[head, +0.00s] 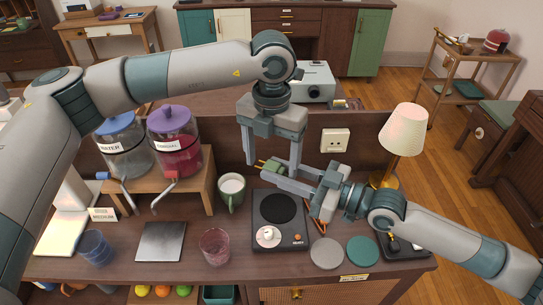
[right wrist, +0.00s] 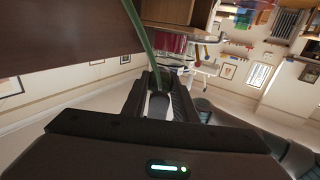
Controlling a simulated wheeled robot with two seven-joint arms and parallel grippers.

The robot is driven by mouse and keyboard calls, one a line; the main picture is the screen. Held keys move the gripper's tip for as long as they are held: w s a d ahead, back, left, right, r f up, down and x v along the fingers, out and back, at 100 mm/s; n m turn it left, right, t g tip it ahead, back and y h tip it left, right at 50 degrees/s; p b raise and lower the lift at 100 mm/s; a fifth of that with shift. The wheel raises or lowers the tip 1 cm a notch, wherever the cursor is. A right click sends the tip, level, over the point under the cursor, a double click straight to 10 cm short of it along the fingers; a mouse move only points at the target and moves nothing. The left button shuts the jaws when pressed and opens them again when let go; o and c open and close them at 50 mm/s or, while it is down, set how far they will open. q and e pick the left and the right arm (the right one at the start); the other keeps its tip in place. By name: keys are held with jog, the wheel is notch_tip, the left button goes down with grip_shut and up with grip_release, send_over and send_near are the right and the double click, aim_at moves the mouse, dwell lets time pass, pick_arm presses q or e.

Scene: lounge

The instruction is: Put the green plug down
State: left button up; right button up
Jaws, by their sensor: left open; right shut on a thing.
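The green plug (head: 262,166) is at the tips of my right gripper (head: 272,178), which is shut on it above the back of the hot plate (head: 280,241). Its prongs point left in the head view. In the right wrist view a green cord (right wrist: 139,28) runs up from between the fingers of my right gripper (right wrist: 160,88); the plug body is hard to make out there. My left gripper (head: 273,162) is open, fingers pointing down, just behind and above the plug. I cannot tell whether it touches the plug.
A wall socket (head: 335,140) is on the back panel. A grey disc (head: 327,253), a teal disc (head: 363,250) and a lamp (head: 405,133) are right. Drink dispensers (head: 176,145) stand back left.

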pick_arm(q)
jog(key=c, duration=1)
jog(key=shift+c, duration=0.2)
pick_arm(e)
jog(key=o, duration=1.1)
jog(key=shift+o, duration=0.2)
jog(key=shift+d, duration=0.1)
jog(key=v, duration=1.2)
